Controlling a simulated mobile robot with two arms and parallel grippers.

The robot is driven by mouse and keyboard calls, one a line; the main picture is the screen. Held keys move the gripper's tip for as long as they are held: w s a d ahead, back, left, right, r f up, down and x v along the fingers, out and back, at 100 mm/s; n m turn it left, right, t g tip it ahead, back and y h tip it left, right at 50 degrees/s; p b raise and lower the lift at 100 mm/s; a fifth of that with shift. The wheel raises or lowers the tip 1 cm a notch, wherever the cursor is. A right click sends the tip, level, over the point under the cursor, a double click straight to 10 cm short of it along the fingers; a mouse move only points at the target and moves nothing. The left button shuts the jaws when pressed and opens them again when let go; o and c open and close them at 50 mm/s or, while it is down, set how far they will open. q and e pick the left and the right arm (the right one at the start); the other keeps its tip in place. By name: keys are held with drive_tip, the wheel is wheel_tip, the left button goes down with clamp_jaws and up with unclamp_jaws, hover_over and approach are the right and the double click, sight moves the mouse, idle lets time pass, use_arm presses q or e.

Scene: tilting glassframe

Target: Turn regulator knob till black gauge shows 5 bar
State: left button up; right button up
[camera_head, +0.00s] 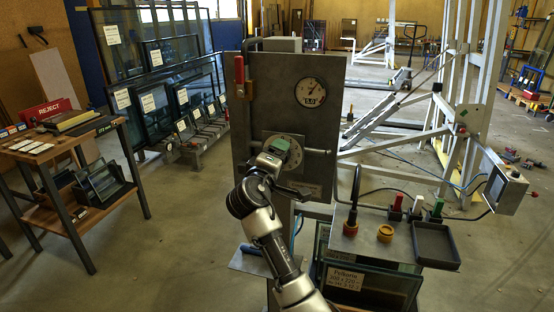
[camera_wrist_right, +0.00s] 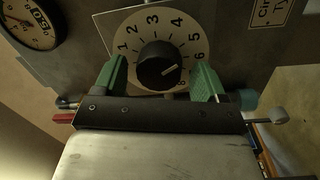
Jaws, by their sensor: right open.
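The black regulator knob (camera_wrist_right: 157,66) sits on a pale round dial (camera_wrist_right: 134,40) numbered around its rim. Its white mark points right, toward the high numbers. My right gripper (camera_wrist_right: 160,72) is open, with one green finger on each side of the knob. Both fingers look apart from it. In the head view my right gripper (camera_head: 275,152) is in front of the panel's dial and hides the knob. The black gauge (camera_head: 310,92) is at the panel's upper right; its needle is too small to read surely. Only part of the gauge (camera_wrist_right: 28,24) shows in the wrist view. My left gripper is out of view.
The grey panel (camera_head: 265,110) carries a red-handled valve (camera_head: 239,76) at its left edge. A bench right of it holds a black tray (camera_head: 435,245) and coloured handles. A wooden table (camera_head: 68,150) stands left, with glass frames behind. Floor between them is open.

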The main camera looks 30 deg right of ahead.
drive_tip(key=b+v, duration=0.1)
drive_tip(key=v, duration=0.9)
drive_tip(key=shift+s+a, duration=0.2)
drive_tip(key=shift+a, duration=0.15)
